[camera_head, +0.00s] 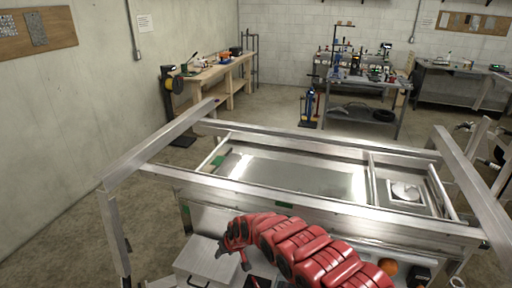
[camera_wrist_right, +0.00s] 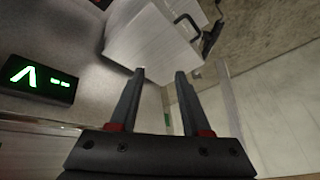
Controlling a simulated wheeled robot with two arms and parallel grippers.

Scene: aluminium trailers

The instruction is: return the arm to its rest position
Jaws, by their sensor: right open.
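My right arm, red and jointed, comes in from the bottom right of the head view and bends down at its left end. My right gripper (camera_wrist_right: 160,72) shows in the wrist view with its two dark fingers apart and nothing between them. In the head view the gripper is small and dark (camera_head: 247,264), just right of a grey box. My left arm and gripper are not in view.
The grey box with a handle (camera_head: 205,262) also shows beyond the fingertips in the wrist view (camera_wrist_right: 150,45). A black display with green marks (camera_wrist_right: 38,82) lies left of the fingers. An aluminium trailer frame (camera_head: 320,204) stands ahead. An orange ball-like thing (camera_head: 389,267) is right of the arm.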

